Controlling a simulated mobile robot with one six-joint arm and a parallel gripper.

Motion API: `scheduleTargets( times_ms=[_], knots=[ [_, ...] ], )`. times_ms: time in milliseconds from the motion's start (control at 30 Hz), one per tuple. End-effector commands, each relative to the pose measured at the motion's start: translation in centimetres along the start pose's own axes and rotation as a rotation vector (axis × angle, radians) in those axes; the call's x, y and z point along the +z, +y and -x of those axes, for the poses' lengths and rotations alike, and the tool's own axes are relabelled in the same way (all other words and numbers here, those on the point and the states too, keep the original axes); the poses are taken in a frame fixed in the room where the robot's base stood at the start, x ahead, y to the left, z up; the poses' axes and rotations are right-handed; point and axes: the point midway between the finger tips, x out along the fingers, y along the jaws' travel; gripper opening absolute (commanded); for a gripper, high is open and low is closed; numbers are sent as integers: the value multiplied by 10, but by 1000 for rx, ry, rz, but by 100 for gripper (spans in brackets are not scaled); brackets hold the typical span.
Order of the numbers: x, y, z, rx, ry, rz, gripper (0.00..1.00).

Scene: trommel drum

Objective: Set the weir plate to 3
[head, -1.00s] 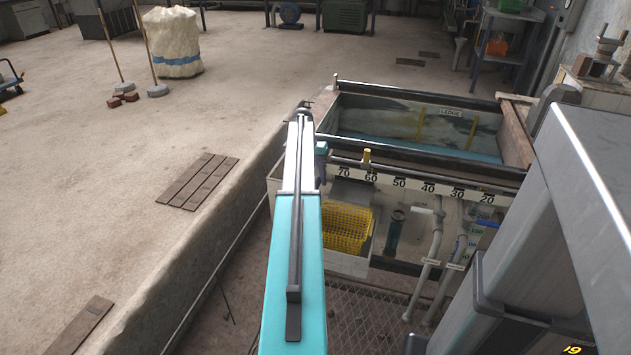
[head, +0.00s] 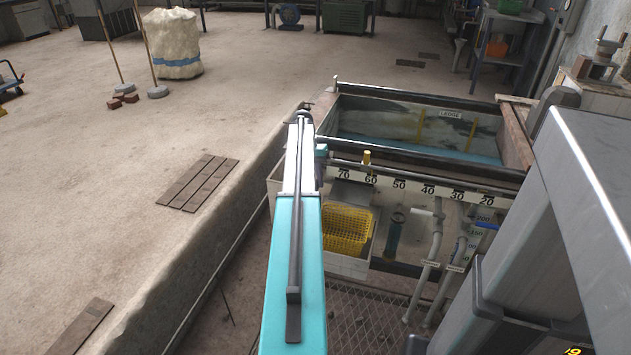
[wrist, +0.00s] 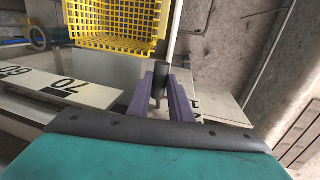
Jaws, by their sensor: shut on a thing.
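In the wrist view, the two purple fingers of my gripper (wrist: 163,100) are closed around a dark upright handle (wrist: 160,73). I take it for the weir plate's handle, but the plate itself does not show clearly. A pale strip with dark digits (wrist: 222,108) lies just right of the fingers; I make out a 1 and part of a 2, and no 3. In the head view, my teal arm reaches forward and hides the fingers and the handle.
A yellow basket (head: 347,229) stands close by; it also shows in the wrist view (wrist: 118,22). A scale marked 70 to 20 (head: 414,187) runs along the tank's front. The water tank (head: 425,123) lies behind it. Open floor lies left of the low wall.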

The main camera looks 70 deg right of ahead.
Motion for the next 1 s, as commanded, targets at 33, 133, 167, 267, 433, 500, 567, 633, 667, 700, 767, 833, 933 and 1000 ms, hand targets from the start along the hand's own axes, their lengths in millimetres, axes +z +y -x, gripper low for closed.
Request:
scheduleTargets(
  times_ms=[33,133,167,267,433,500,567,633,667,700,767,833,933,1000],
  knots=[
    [0,2,10,0,1,0,0],
    [0,4,20,1,1,0,0],
    [0,5,24,1,1,0,0],
    [-1,7,34,1,2,0,0],
    [-1,10,51,0,2,0,0],
    [-1,12,58,0,3,0,0],
    [-1,13,64,0,3,0,0],
    [-1,14,70,0,3,0,0],
    [-1,14,72,1,3,0,0],
    [-1,15,75,1,3,0,0],
    [-1,15,77,1,3,0,0],
    [-1,15,78,1,3,0,0],
    [-1,15,78,1,4,0,0],
    [-1,15,78,1,4,0,0]
  ],
)
